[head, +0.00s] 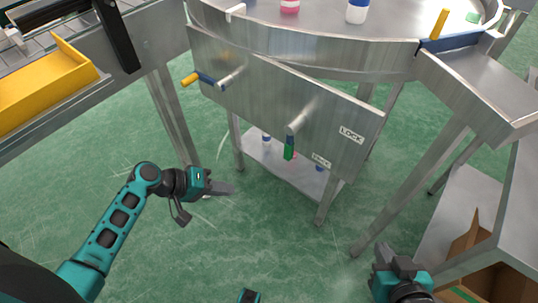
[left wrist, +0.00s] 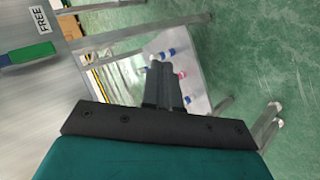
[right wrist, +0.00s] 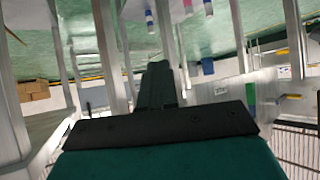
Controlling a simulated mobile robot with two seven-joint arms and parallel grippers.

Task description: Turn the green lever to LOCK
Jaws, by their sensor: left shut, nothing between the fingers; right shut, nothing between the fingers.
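The green lever (head: 289,148) hangs straight down from a metal pivot on the front of the steel panel (head: 260,95). The LOCK label (head: 350,134) is to the right of the pivot. A second label (head: 321,159) lies lower right of the lever's tip; in the left wrist view a FREE label (left wrist: 28,19) is beside the green grip (left wrist: 35,54). My left gripper (head: 222,188) is shut and empty, left of and lower than the lever, apart from it. My right gripper (head: 390,256) is shut and empty at the lower right, away from the panel.
A yellow-tipped blue lever (head: 198,78) sticks out at the panel's left. A lower shelf (head: 265,172) holds small bottles behind the panel. Table legs stand around. A cardboard box (head: 480,240) is at the right. Green floor before the panel is clear.

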